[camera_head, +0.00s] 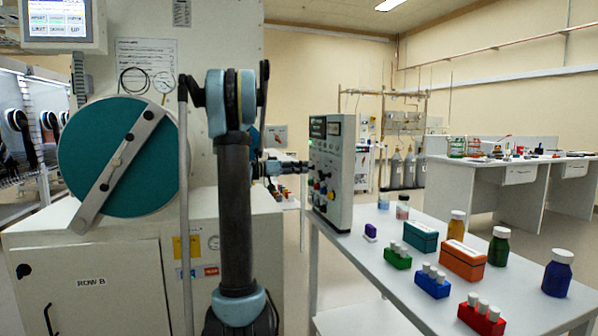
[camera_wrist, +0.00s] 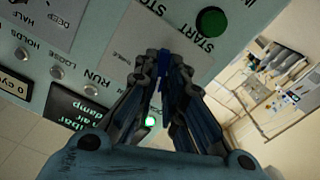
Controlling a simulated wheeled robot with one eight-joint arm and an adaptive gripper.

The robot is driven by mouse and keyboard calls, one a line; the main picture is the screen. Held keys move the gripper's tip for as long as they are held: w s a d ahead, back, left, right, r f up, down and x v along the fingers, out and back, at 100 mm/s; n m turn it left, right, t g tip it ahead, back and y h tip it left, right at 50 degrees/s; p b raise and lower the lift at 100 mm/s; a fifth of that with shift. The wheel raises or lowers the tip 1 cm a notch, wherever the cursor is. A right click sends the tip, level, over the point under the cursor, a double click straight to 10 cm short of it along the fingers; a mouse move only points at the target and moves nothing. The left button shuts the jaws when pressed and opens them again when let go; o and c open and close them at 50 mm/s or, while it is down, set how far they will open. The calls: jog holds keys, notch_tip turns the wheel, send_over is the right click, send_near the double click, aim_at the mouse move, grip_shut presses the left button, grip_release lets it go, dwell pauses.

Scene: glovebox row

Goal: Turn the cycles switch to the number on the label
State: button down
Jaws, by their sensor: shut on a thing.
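The control box (camera_head: 338,180) stands upright at the left end of the bench, with displays and coloured buttons on its face. My gripper (camera_head: 306,166) reaches its face from the left. In the wrist view my gripper (camera_wrist: 163,78) is shut on a small blue knob (camera_wrist: 163,57) on the panel (camera_wrist: 125,30). The fingers hide most of the knob, its pointer and scale, so I cannot read its setting or tell if it is the cycles switch. A dark display (camera_wrist: 15,84) reads "0 CYC…". I cannot make out a label with the number.
A green button (camera_wrist: 211,21) marked START is near the fingertips, with small toggles (camera_wrist: 57,72) to the left. The bench (camera_head: 400,290) holds vial racks, boxes and bottles (camera_head: 557,272). A teal round door (camera_head: 118,157) is on the left.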

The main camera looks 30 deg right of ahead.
jog(key=n, duration=0.6)
jog(key=shift+w+n, duration=0.25)
jog(key=shift+n, duration=0.05)
jog(key=shift+f, duration=0.1)
dwell(0.4)
jog(key=c, duration=1.7)
grip_release()
jog(key=shift+w, duration=0.1)
jog(key=v, duration=1.2)
jog(key=shift+a+f, duration=0.1)
